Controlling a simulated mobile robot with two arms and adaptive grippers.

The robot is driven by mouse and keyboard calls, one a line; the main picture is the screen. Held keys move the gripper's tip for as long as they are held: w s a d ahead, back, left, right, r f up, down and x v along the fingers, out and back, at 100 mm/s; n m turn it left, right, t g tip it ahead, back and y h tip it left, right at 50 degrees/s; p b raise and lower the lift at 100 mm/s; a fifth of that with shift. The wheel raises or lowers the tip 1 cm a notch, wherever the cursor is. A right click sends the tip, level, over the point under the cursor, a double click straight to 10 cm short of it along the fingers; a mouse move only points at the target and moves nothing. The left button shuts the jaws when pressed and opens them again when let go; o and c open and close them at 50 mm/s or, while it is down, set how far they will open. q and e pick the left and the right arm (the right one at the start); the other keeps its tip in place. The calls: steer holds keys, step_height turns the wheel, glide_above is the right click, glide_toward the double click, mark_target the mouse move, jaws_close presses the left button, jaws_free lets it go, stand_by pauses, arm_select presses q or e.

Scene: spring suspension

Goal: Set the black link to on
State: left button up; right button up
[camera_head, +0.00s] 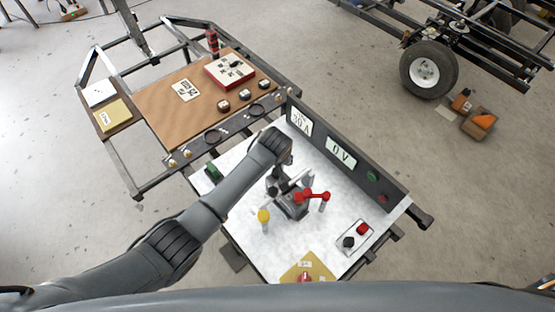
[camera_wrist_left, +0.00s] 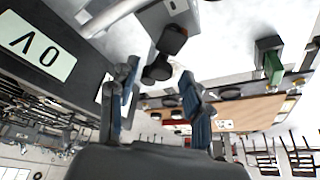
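My left gripper (camera_head: 283,184) reaches down over the white panel in the head view. In the left wrist view its two blue-grey fingers (camera_wrist_left: 160,78) are spread apart. A black link (camera_wrist_left: 172,40) with a dark round end shows just beyond and between the fingertips there; I cannot tell whether they touch it. In the head view the black link is mostly hidden by the gripper, and I cannot make out its position. A red link (camera_head: 313,196) stands right beside the gripper, on a grey base. My right gripper is in neither view.
A dark upright display panel (camera_head: 357,167) reading "0 V" runs along the panel's far right edge. A yellow knob (camera_head: 264,216) stands left of the base. A box with black and red buttons (camera_head: 355,236) is at the lower right. A green part (camera_head: 213,172) sits at the left.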

arm_select(q)
steer(key=shift+s+r, duration=0.1)
steer(key=v, duration=1.1)
steer(key=shift+r, duration=0.4)
steer(key=shift+s, duration=0.1)
